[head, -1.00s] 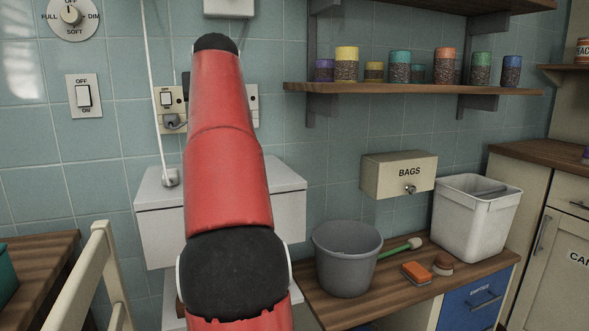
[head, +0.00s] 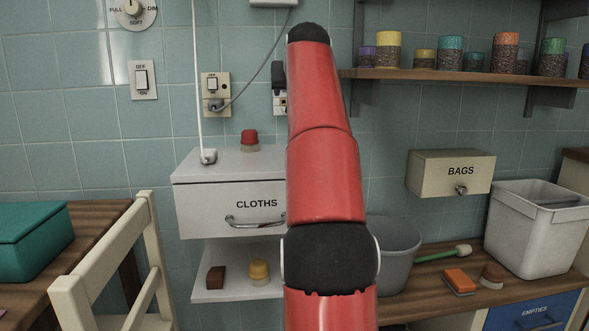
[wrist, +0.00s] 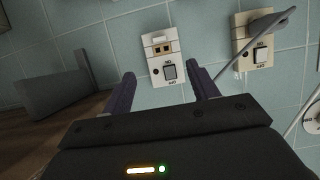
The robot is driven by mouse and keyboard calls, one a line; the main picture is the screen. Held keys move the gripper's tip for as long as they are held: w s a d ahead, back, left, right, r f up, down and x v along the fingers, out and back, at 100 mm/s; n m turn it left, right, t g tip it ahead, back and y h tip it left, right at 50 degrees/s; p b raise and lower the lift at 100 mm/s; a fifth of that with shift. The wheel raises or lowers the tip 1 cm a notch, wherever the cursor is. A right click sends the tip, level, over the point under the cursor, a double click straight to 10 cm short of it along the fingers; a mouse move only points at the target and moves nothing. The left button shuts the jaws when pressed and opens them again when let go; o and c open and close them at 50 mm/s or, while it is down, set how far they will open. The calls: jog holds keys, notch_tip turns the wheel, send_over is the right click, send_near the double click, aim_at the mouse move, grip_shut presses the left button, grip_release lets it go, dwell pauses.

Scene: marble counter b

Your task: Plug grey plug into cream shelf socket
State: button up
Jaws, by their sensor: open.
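A grey plug (head: 214,103) sits at the lower part of a cream wall socket (head: 222,83), with a grey cord running up right. Both show upside down in the wrist view, the plug (wrist: 263,22) on the socket (wrist: 243,50). A second cream-white socket (head: 280,103) is mostly behind my arm; in the wrist view this socket (wrist: 153,47) shows with bare slots.
The white cloths cabinet (head: 190,197) bears a red-topped item (head: 249,139). A chair (head: 150,240) stands front left; a grey bucket (head: 398,245) is behind my arm.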

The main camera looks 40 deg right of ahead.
notch_tip(320, 180, down, 16)
jog(key=b, duration=0.8)
jog(key=shift+s+r, duration=0.1)
jog(key=shift+r, duration=0.05)
jog(key=v, duration=0.5)
jog(key=r+v, duration=0.1)
jog(key=v, duration=0.1)
jog(key=shift+d+r+p, duration=0.1)
jog(key=shift+d+p, duration=0.1)
jog(key=shift+p, duration=0.1)
jog(key=a, duration=0.1)
jog(key=s+a, duration=0.1)
jog(key=a+f, duration=0.1)
jog(key=shift+s+y+p, duration=0.25)
jog(key=shift+y+p, duration=0.05)
jog(key=shift+p, duration=0.1)
jog(key=shift+s+a+f+n, duration=0.25)
jog(key=shift+a+f+n, duration=0.1)
jog(key=shift+a, duration=0.35)
